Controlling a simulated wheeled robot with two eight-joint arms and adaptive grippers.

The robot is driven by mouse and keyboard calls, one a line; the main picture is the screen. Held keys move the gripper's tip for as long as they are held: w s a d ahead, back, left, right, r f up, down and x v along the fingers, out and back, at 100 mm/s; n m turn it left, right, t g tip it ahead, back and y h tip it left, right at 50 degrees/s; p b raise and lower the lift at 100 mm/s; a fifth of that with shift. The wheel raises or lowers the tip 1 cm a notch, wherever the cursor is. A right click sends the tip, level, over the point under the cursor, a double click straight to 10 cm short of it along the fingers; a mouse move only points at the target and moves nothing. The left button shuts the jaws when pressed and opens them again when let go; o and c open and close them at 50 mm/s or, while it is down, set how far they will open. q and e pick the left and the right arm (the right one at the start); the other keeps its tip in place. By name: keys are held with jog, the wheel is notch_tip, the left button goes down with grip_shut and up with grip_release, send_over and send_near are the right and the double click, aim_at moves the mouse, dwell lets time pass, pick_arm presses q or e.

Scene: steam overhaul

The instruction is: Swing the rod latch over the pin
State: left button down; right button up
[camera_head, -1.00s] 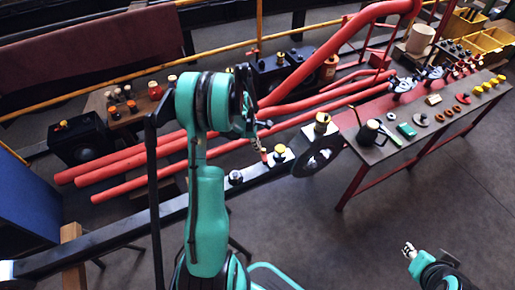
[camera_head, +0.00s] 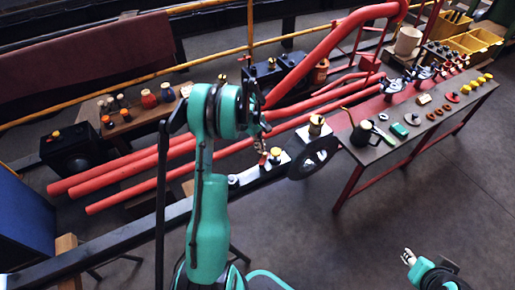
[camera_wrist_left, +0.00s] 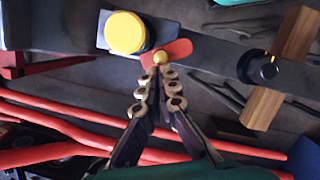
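In the left wrist view a red latch piece (camera_wrist_left: 178,50) with a small yellow knob (camera_wrist_left: 160,57) lies beside a large yellow cap (camera_wrist_left: 126,33) on a pale plate. A dark round pin (camera_wrist_left: 262,68) stands on the bar to the right, apart from the latch. My left gripper (camera_wrist_left: 160,74) has its fingertips close together right at the small knob; I cannot tell whether they grip it. In the head view the left gripper (camera_head: 264,150) hangs over the red latch, which it partly hides. My right gripper (camera_head: 408,256) is low at the right, away from the work.
A dark bar (camera_head: 130,238) runs beneath my left arm, with a wheel (camera_head: 314,158) at its right end. Long red pipes (camera_head: 130,165) lie behind. A workbench (camera_head: 375,152) with tools and small parts stands to the right. Open floor lies in front.

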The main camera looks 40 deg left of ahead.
pick_arm(q)
jog(key=shift+w+d, duration=0.4)
jog(key=shift+d, duration=0.2)
pick_arm(e)
jog(key=shift+f, duration=0.1)
pick_arm(q)
jog(key=shift+d, duration=0.2)
jog(key=shift+w+a, duration=0.1)
jog(key=shift+a, duration=0.05)
